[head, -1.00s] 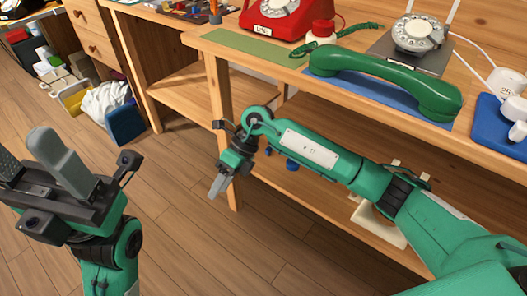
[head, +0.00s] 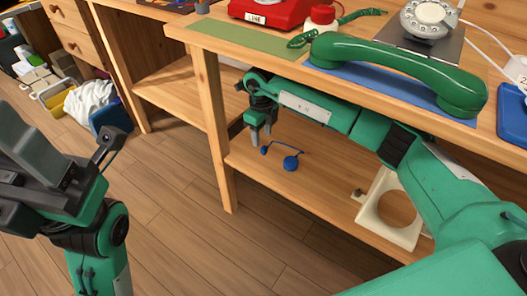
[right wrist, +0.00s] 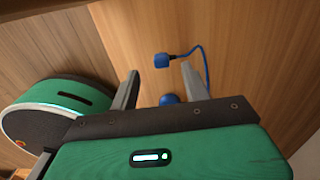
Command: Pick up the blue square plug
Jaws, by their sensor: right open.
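The blue square plug (right wrist: 161,60) lies on the wooden shelf in the right wrist view, with a blue cord curving off to its right. A second, rounder blue piece (right wrist: 170,98) is partly hidden behind my gripper's body. In the head view two small blue pieces (head: 291,163) lie on the lower shelf; the square one cannot be told apart. My right gripper (head: 261,142) points down over the shelf, close to them. It is open and empty, its fingertips (right wrist: 160,71) on either side of the plug in the wrist picture. My left gripper (head: 22,150) is partly cut off, apart from the plug.
The lower shelf (head: 330,205) lies under the tabletop (head: 290,70), with a table leg (head: 214,130) at its left. A green handset (head: 400,72) rests above on a blue mat. Floor in front is clear.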

